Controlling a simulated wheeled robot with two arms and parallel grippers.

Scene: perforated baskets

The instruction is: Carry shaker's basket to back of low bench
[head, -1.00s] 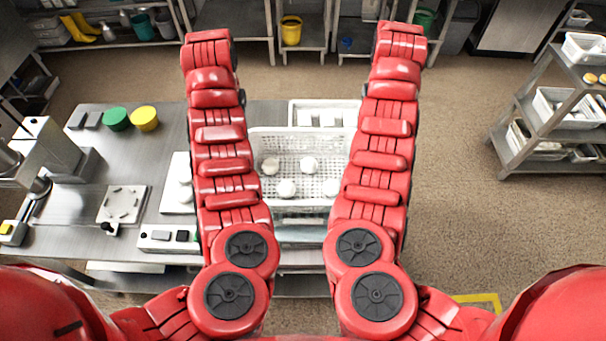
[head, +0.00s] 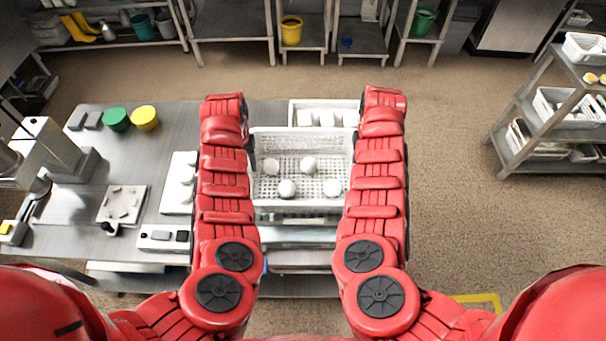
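A white perforated basket (head: 303,205) sits in the middle of the head view, between my two forearms. Several white round pieces (head: 287,188) lie spread on its floor. I cannot tell which surface is the low bench.
A white tray with white blocks (head: 325,117) lies just behind the basket. A rack (head: 545,120) stands at right. Floor between is clear.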

